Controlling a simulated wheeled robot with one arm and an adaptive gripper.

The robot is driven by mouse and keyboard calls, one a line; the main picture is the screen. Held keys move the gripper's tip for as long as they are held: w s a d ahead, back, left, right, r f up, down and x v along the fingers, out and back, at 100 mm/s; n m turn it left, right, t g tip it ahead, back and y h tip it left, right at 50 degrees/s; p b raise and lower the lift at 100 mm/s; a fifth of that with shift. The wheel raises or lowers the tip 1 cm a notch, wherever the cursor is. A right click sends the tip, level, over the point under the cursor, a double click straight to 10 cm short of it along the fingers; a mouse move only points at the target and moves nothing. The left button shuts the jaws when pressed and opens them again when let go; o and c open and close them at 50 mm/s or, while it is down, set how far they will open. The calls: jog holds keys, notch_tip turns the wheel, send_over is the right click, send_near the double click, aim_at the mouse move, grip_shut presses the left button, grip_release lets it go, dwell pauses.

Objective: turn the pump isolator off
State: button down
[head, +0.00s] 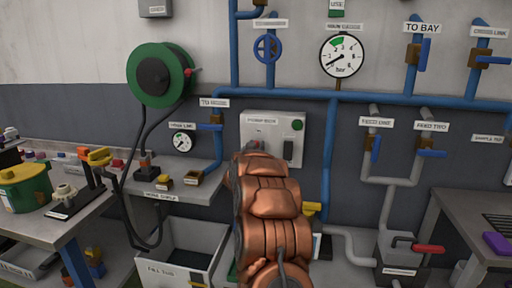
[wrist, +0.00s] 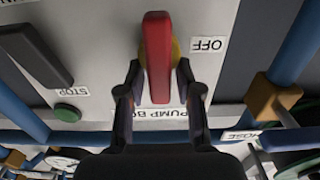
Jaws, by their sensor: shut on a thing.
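The pump isolator's red handle (wrist: 158,40) stands up-and-down in the wrist view, in front of a yellow round base (wrist: 175,50). An upside-down OFF label (wrist: 209,45) sits to its right, so the handle does not lie along the line towards OFF. My gripper (wrist: 158,75) is shut on the red handle, one finger on each side. In the head view the grey pump box (head: 256,128) is on the wall, and my copper-coloured arm hides the gripper and most of the handle.
A black lever (wrist: 35,45) and a green button (wrist: 67,113) with a STOP label (wrist: 71,92) share the panel. Blue pipes (head: 325,165) run beside and above the box. A white bin (head: 177,257) stands below left, and a hose reel (head: 158,77) hangs upper left.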

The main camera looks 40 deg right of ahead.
jog(key=shift+m+b, duration=0.4)
jog(key=shift+b, duration=0.05)
jog(key=m+b, duration=0.3)
jog(key=shift+s+d+f, duration=0.2)
jog(key=shift+s+f, duration=0.05)
jog(key=shift+s, duration=0.05)
jog(key=shift+s+d+f+m+b, duration=0.15)
jog(key=shift+f+m+b, duration=0.15)
jog(key=shift+m+b, duration=1.7)
jog(key=shift+s+d+f+m+b, duration=0.2)
jog(key=shift+m+b, duration=1.2)
jog(key=shift+m, duration=1.2)
jog(key=shift+s+f+m+b, duration=0.1)
jog(key=shift+f+m+b, duration=0.25)
jog(key=shift+m+b, duration=1.65)
jog(key=shift+m, duration=0.6)
